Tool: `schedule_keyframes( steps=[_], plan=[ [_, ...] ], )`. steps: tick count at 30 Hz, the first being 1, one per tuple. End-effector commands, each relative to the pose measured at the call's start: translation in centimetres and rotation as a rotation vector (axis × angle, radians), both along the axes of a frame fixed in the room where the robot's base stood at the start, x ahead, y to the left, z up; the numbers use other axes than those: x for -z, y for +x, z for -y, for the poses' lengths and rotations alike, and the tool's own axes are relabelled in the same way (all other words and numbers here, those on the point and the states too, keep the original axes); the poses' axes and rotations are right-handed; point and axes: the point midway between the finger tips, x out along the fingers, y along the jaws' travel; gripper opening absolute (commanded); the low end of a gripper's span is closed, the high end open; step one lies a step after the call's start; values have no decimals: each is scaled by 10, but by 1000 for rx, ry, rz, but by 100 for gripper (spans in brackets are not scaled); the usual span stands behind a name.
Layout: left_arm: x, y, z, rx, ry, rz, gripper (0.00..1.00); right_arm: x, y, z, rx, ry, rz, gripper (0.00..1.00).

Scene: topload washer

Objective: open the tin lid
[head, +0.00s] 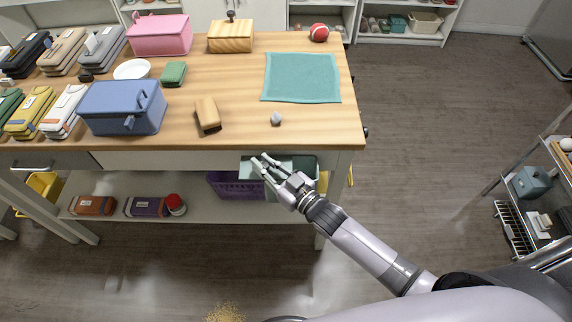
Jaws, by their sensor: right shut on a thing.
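My right gripper (262,160) reaches in from the lower right, in front of the wooden table's front edge. It is shut on a pale green lid-like panel (248,170). A green tin or bin (305,165) is just behind and right of the gripper, partly hidden by it and by the table top. I cannot tell how far the panel is apart from it. A blue tin (122,108) with a handle stands on the table at left, and a pink tin (160,36) stands at the back; both look closed. My left gripper is not in view.
The table (235,80) also holds a wooden box (231,37), a teal cloth (301,77), a red ball (319,33) and several packages at left. A purple basket (238,187) is on the shelf below. The floor (430,120) at right is clear up to a rack.

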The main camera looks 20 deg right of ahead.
Motion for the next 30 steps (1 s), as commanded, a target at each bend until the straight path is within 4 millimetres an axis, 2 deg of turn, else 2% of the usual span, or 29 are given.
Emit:
schedule_keyframes(
  steps=[1,3,6,15,16,25,30],
  plan=[
    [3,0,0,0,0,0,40,1,4,-12,1,3,-1,0],
    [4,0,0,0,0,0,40,1,6,-22,0,2,-1,0],
    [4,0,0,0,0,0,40,1,8,-29,-1,-1,-3,0],
    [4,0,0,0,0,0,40,1,8,-31,-1,-4,-3,0],
    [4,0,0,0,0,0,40,1,8,-30,-1,-4,-3,19],
    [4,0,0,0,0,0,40,0,8,-30,-1,-3,-2,39],
    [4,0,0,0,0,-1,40,0,8,-30,-1,-3,-1,39]
  ],
)
